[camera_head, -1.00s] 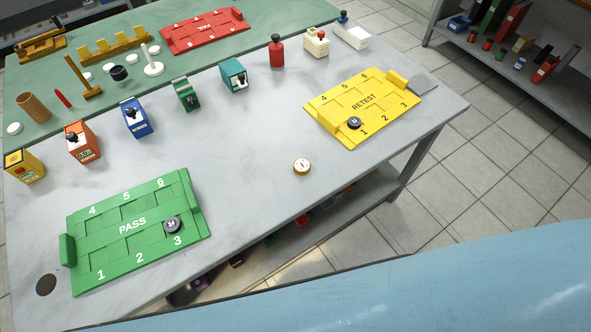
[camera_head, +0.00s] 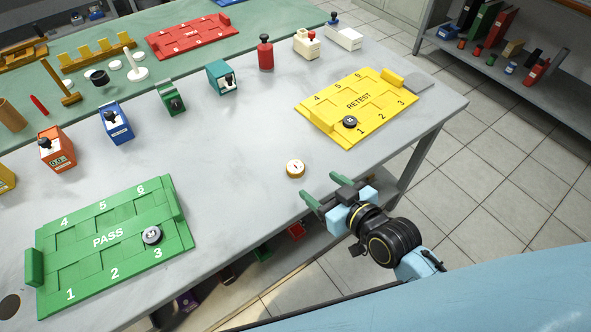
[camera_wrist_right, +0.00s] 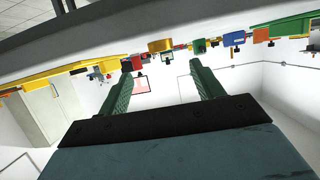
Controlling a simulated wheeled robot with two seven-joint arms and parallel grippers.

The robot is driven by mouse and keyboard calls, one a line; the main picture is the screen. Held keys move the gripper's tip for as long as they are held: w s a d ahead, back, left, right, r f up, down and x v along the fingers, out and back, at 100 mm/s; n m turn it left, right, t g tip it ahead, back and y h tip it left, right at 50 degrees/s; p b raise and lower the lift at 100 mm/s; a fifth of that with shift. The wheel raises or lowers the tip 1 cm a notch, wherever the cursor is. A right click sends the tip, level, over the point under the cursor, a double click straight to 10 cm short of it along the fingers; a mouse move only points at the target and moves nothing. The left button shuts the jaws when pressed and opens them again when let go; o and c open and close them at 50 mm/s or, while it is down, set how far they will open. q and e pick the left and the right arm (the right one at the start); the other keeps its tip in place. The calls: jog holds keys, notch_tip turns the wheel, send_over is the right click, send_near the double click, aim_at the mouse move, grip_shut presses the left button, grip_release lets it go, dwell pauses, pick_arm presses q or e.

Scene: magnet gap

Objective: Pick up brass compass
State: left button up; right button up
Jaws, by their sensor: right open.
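The brass compass (camera_head: 295,169) is a small round disc with a white face. It lies flat on the grey table near its front edge, between the green and yellow trays. My right gripper (camera_head: 323,190) has green fingers, spread open and empty, at the front edge just right of and nearer than the compass, not touching it. That view looks upside down. My left gripper is not in view.
The green PASS tray (camera_head: 108,240) is at the left, and the yellow RETEST tray (camera_head: 375,85) is at the right; each holds a black-knobbed piece. Several coloured boxes and a red bottle (camera_head: 265,55) stand behind. The table around the compass is clear.

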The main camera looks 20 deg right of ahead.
aim_at(295, 167)
jog(key=x, duration=0.4)
jog(key=shift+b, duration=0.35)
jog(key=shift+w+a+f, duration=0.1)
jog(key=shift+w+a, duration=0.1)
jog(key=shift+w, duration=0.25)
jog(key=b+x, duration=0.1)
jog(key=x, duration=0.2)
jog(key=shift+w, duration=0.15)
jog(key=shift+w+a+f+b, duration=0.1)
jog(key=shift+w+a+b, duration=0.2)
jog(key=shift+w, duration=0.2)
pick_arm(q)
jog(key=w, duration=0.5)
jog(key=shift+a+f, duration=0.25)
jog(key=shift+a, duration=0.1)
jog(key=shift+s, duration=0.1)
pick_arm(e)
jog(key=c, duration=1.1)
